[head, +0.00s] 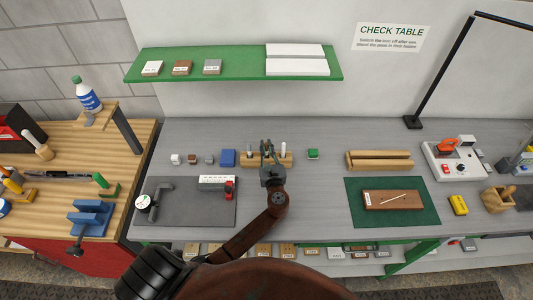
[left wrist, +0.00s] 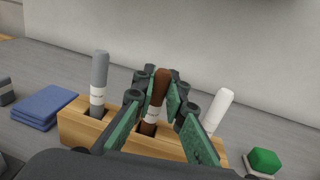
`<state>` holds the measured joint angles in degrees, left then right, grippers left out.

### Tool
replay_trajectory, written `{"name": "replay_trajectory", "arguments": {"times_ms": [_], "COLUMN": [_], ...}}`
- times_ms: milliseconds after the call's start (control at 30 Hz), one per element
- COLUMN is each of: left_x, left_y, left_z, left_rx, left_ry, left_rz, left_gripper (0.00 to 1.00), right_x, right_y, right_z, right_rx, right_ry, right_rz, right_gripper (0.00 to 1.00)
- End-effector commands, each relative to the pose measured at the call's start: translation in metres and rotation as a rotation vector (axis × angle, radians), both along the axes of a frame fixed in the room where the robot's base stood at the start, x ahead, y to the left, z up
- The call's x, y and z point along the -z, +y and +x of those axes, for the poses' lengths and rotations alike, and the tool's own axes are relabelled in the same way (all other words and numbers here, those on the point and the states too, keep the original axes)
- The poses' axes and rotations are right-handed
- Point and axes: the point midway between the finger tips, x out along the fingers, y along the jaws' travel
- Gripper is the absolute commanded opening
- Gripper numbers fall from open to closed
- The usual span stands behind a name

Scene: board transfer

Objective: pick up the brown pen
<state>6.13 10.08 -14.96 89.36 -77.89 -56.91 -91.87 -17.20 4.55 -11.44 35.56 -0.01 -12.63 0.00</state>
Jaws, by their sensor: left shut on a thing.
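The brown pen (left wrist: 157,94) stands upright in the middle of a wooden pen holder (left wrist: 80,124). A grey pen (left wrist: 99,78) stands to its left and a white pen (left wrist: 218,108) to its right in the same holder. My left gripper (left wrist: 158,99) is over the holder with its green-padded fingers on either side of the brown pen, shut on it. In the head view, my left gripper (head: 267,152) covers the middle of the holder (head: 287,161), and the brown pen is hardly visible there. My right gripper is not in view.
A grey mat (head: 200,212) with tools lies nearer, and a green mat (head: 417,214) with a brown board (head: 393,200) lies to the right. A green shelf (head: 230,77) hangs above.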

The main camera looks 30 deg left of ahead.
Motion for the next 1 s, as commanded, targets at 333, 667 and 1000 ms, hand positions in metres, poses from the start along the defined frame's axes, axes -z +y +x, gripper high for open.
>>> {"name": "replay_trajectory", "arguments": {"times_ms": [333, 667, 1000], "left_x": [-0.006, -0.066, -0.101], "left_y": [0.0, 0.0, 0.0], "left_z": [0.0, 0.0, 0.0], "left_rx": [0.0, 0.0, -0.001], "left_ry": [-0.002, -0.006, -0.001], "left_rz": [-0.001, -0.001, 0.0], "left_gripper": [0.0, 0.0, 0.0], "right_x": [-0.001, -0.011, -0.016], "right_y": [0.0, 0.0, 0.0], "right_z": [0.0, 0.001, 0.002], "right_rx": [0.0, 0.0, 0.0], "right_ry": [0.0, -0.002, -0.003], "right_rz": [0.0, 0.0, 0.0], "right_gripper": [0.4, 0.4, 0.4]}}
